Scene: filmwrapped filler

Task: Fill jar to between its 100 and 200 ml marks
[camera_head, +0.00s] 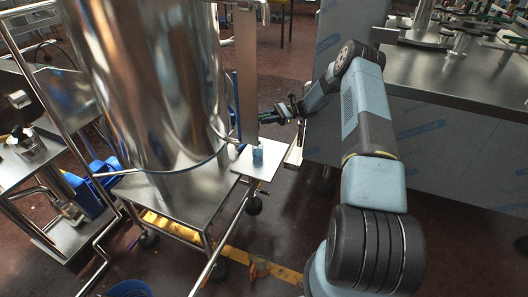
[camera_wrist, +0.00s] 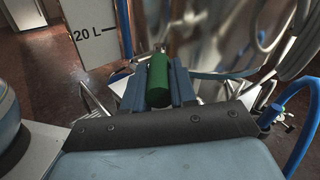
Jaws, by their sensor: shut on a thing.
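The jar (camera_head: 258,155) is a small bluish vessel standing upright on a pale square shelf (camera_head: 262,168) beside a large steel tank (camera_head: 150,70). Its marks and its contents are too small to read in the head view. I cannot make out the jar in the wrist view. My gripper (camera_head: 283,112) is above and to the right of the jar in the picture, close to the tank's front. In the wrist view my gripper (camera_wrist: 159,88) is shut around a green cylindrical handle (camera_wrist: 158,80). I see no liquid stream.
A pale panel (camera_wrist: 88,25) marked "20 L" stands by the tank. Blue tubing (camera_wrist: 300,130) runs at the right in the wrist view. A steel table (camera_head: 450,75) with film-wrapped panels stands at the right. A tubular frame (camera_head: 215,255) surrounds the tank's foot.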

